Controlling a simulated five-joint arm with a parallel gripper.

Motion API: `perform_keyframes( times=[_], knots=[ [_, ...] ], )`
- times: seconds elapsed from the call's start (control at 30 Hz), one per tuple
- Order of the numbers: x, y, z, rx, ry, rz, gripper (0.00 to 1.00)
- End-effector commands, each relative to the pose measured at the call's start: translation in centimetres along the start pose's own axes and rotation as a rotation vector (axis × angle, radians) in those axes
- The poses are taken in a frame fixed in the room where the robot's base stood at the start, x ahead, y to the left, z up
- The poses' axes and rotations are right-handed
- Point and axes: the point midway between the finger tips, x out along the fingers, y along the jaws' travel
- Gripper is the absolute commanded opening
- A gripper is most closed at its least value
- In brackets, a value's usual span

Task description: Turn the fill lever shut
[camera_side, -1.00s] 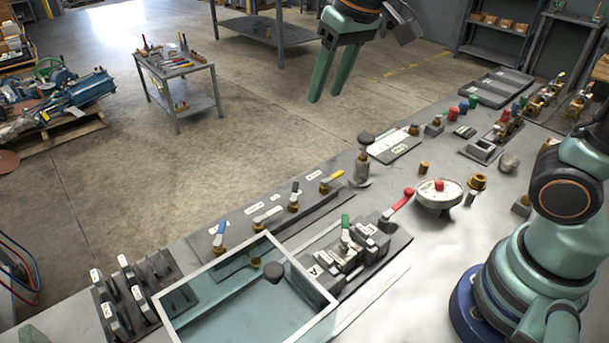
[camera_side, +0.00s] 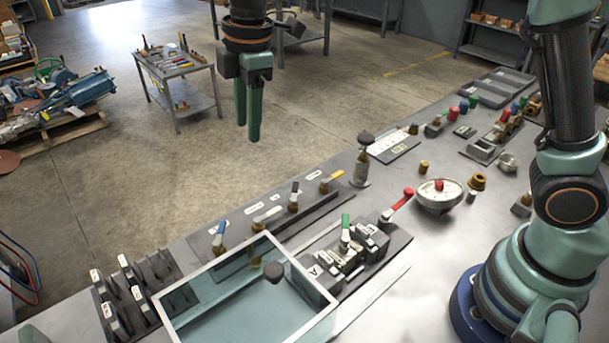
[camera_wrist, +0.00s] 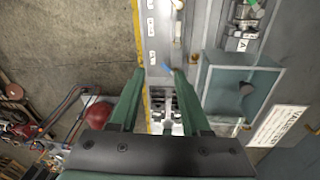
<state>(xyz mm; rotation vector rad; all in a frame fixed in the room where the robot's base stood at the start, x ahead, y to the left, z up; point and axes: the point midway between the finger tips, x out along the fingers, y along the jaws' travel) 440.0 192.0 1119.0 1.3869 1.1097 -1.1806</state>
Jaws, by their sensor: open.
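A row of levers on brass valves stands along the bench's far edge, with blue (camera_side: 219,232), white (camera_side: 267,214), dark grey-blue (camera_side: 294,192) and yellow (camera_side: 332,178) handles. White tags stand beside them, too small to read, so I cannot tell which is the fill lever. A green-handled lever (camera_side: 345,226) stands upright on a grey block, and a red-handled lever (camera_side: 402,200) slants beside it. My gripper (camera_side: 247,132) is open and empty, pointing down, high and apart from the levers. In the wrist view, my gripper (camera_wrist: 158,80) has the blue lever (camera_wrist: 167,69) ahead between its fingers.
A glass-topped box (camera_side: 245,300) with a dark knob stands at the front of the bench. Tagged dark slotted racks (camera_side: 130,295) stand left of it. A black-topped post (camera_side: 362,160) and a round gauge (camera_side: 438,195) stand to the right. The air around my gripper is clear.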

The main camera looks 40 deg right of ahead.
Motion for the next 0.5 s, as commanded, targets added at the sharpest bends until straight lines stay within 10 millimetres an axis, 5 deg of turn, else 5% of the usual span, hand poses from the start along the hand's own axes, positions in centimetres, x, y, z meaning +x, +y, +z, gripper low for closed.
perform_keyframes(
  times=[0.3, 0.5],
  knots=[
    [5.7, -0.3, -6.5, -0.765, -0.012, -0.105, 0.47],
    [7.2, -0.7, -7.8, -0.957, -0.006, -0.131, 0.47]
  ],
)
